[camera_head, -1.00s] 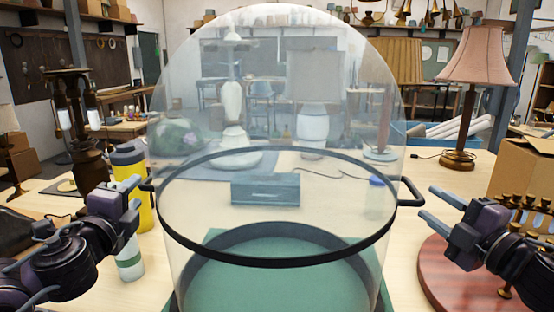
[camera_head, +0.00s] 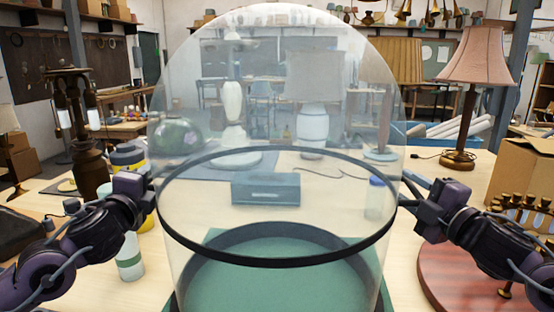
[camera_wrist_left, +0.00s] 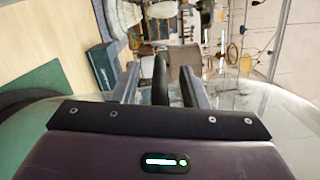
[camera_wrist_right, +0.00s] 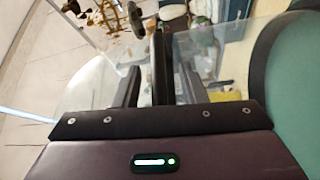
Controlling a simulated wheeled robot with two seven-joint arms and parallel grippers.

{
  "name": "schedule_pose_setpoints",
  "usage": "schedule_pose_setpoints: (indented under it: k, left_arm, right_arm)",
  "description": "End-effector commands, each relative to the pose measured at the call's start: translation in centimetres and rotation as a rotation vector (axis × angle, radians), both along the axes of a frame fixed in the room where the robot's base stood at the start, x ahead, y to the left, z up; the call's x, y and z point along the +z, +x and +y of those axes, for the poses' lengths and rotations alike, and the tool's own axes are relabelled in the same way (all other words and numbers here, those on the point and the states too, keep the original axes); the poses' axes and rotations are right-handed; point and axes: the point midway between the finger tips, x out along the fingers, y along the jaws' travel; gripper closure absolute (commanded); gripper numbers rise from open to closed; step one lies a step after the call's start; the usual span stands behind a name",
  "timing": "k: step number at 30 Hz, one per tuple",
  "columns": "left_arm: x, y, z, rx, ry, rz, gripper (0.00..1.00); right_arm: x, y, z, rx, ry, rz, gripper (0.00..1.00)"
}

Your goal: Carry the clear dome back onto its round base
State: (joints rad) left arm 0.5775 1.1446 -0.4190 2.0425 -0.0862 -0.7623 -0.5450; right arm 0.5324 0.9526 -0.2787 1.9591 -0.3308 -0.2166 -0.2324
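The large clear dome (camera_head: 275,100) stands upright in the middle of the head view. A black band with a handle on each side rings it. Through it I see a dark ring around a green surface (camera_head: 280,285), perhaps the round base; whether the dome rests there I cannot tell. My left gripper (camera_head: 150,186) is at the left handle, which shows as a black bar (camera_wrist_left: 160,82) between its open fingers. My right gripper (camera_head: 408,190) is at the right handle, a black bar (camera_wrist_right: 159,65) between its open fingers. Gaps show beside both bars.
A teal box (camera_head: 265,189) and lamps stand behind the dome. A round red-brown wooden board (camera_head: 440,275) and a cardboard box (camera_head: 525,170) are at right.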

Motion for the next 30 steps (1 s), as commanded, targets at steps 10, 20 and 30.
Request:
schedule_pose_setpoints:
  k: [10,20,30]
  left_arm:
    - [0.00,-0.02,0.02,0.000,-0.001,0.000,0.90]
    - [-0.06,-0.02,0.03,0.001,0.000,0.001,1.00]
    - [-0.11,-0.02,0.04,0.001,0.001,0.002,1.00]
  right_arm:
    - [-0.02,-0.03,-0.01,0.000,0.000,0.000,0.92]
    - [-0.06,-0.03,-0.02,0.000,0.000,0.001,1.00]
    - [-0.11,-0.03,-0.02,0.000,-0.001,0.002,1.00]
